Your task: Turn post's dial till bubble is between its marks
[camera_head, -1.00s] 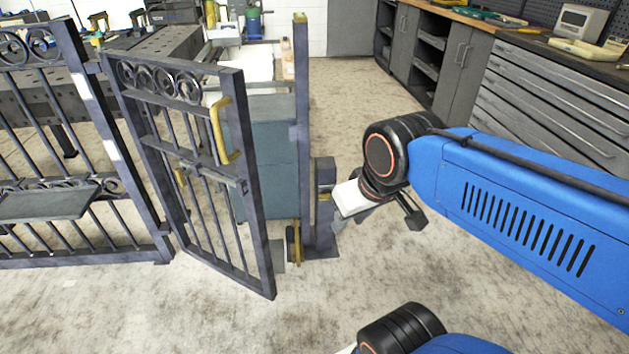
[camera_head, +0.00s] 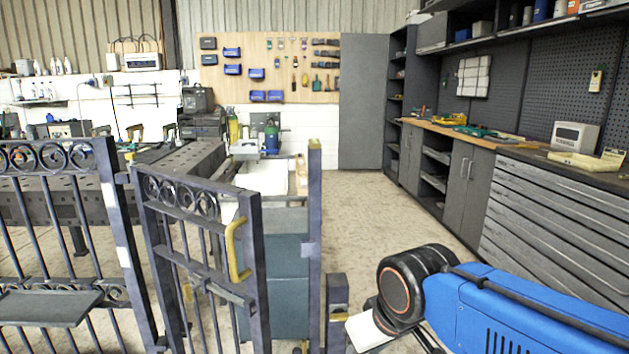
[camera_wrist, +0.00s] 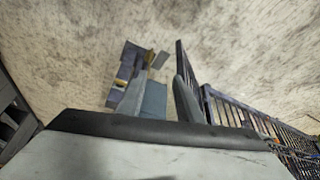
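A short dark post (camera_head: 336,305) stands beside the tall gate post (camera_head: 314,240), its lower part cut off in the head view. A dark block with yellow patches, apparently this short post (camera_wrist: 127,72), shows in the wrist view. I cannot make out a dial, bubble or marks in either view. My gripper (camera_wrist: 155,92) has two grey fingers standing apart, with nothing visibly held between them. In the head view its pale body lies just right of the short post, and its fingers are not clear there.
The barred gate leaf (camera_head: 205,270) with a yellow handle (camera_head: 236,250) stands left of the tall post. A fence panel (camera_head: 60,240) is farther left. Drawers (camera_head: 550,225) and cabinets line the right wall. Open floor (camera_head: 375,215) lies behind the posts.

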